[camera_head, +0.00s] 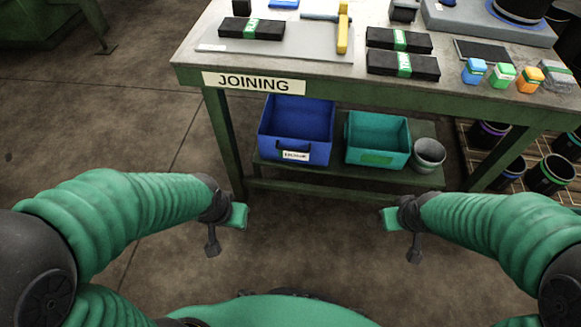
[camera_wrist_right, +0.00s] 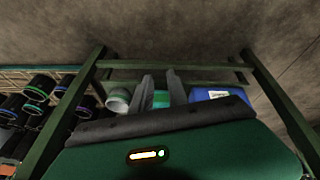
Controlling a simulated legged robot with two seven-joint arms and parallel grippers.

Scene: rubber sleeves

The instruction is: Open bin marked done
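A blue open-topped bin (camera_head: 296,152) with a small white label, too small to read surely, stands on the low shelf under the bench at the left. A teal bin (camera_head: 377,158) with a green label stands right of it, also open-topped. The blue bin (camera_wrist_right: 210,94) and part of the teal bin (camera_wrist_right: 161,98) also show in the right wrist view. My left gripper (camera_head: 226,228) hangs in front of the bench, apart from both bins; its finger gap is unclear. My right gripper (camera_head: 402,232) is likewise apart from them. Its fingers (camera_wrist_right: 160,80) show an empty gap.
The bench (camera_head: 330,86) carries black packs, a yellow-handled hammer (camera_head: 343,30) and several small coloured containers above the bins. A grey bucket (camera_head: 428,156) stands right of the teal bin. Dark cylinders (camera_head: 550,173) fill a rack at right. The floor before the shelf is clear.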

